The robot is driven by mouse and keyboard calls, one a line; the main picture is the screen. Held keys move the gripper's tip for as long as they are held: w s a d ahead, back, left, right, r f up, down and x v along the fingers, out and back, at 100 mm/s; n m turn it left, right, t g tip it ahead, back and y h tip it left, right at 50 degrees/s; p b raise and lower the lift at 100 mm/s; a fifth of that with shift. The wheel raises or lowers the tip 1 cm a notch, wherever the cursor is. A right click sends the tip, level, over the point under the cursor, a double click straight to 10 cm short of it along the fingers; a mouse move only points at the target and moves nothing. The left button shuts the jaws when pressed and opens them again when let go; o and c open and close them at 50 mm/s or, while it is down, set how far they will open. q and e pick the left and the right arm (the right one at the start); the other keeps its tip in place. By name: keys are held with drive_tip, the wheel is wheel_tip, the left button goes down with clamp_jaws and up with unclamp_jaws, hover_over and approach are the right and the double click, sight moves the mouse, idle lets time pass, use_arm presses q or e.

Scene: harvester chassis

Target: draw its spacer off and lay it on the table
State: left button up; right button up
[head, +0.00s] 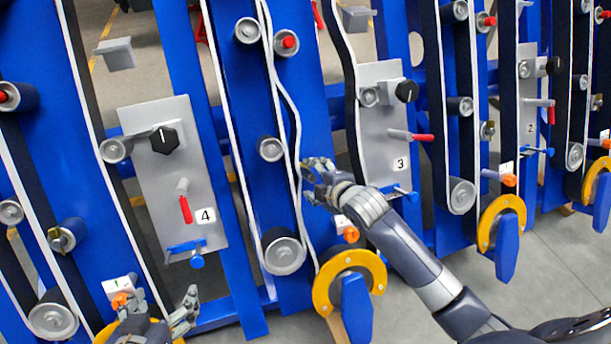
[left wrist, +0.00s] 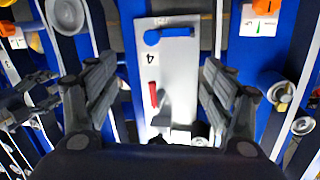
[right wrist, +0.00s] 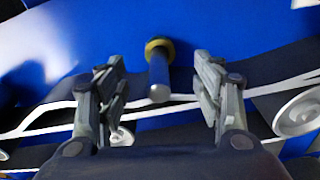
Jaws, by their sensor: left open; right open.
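I cannot tell for sure whether this ring is the spacer. My right gripper (right wrist: 160,78) is open, one finger on each side of the pin, with gaps on both sides. In the head view my right gripper (head: 308,182) is at the blue beam left of panel 3 and hides the pin. My left gripper (head: 166,314) is open and empty, low in front of panel 4; its wrist view shows fingers (left wrist: 152,88) apart. No table shows.
Panel 4 (head: 155,205) and panel 3 (head: 372,180) carry knobs, red handles and blue levers. Black belts with white edges run over grey rollers (head: 284,251). A yellow ring guard with a blue plate (head: 357,305) stands below my right forearm. Grey floor (head: 430,300) shows at the right.

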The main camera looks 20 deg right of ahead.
sight(304, 172)
drive_tip(key=b+x, duration=0.1)
drive_tip(key=x, duration=0.3)
drive_tip(key=shift+s, duration=0.1)
drive_tip(key=b+x, duration=0.1)
drive_tip(key=x, duration=0.2)
drive_tip(key=shift+w+a+f+b, duration=0.1)
drive_tip(key=shift+w+f+b, duration=0.05)
drive_tip(key=shift+w+b, duration=0.15)
use_arm(q)
drive_tip(key=w+d+r+t+h, duration=0.1)
drive_tip(key=w+r+t, duration=0.1)
drive_tip(key=r+t, duration=0.2)
drive_tip(key=w+d+r+t+h, duration=0.1)
drive_tip(key=w+d+r+t, duration=0.1)
drive_tip(key=r, duration=0.7)
drive_tip(key=shift+w+r+t+h, duration=0.15)
drive_tip(key=shift+w+t+h, duration=0.25)
drive_tip(key=shift+t, duration=0.6)
use_arm(e)
drive_tip(key=shift+w, duration=0.15)
use_arm(q)
drive_tip(key=shift+w+d, duration=0.1)
use_arm(e)
drive_tip(key=c, duration=1.2)
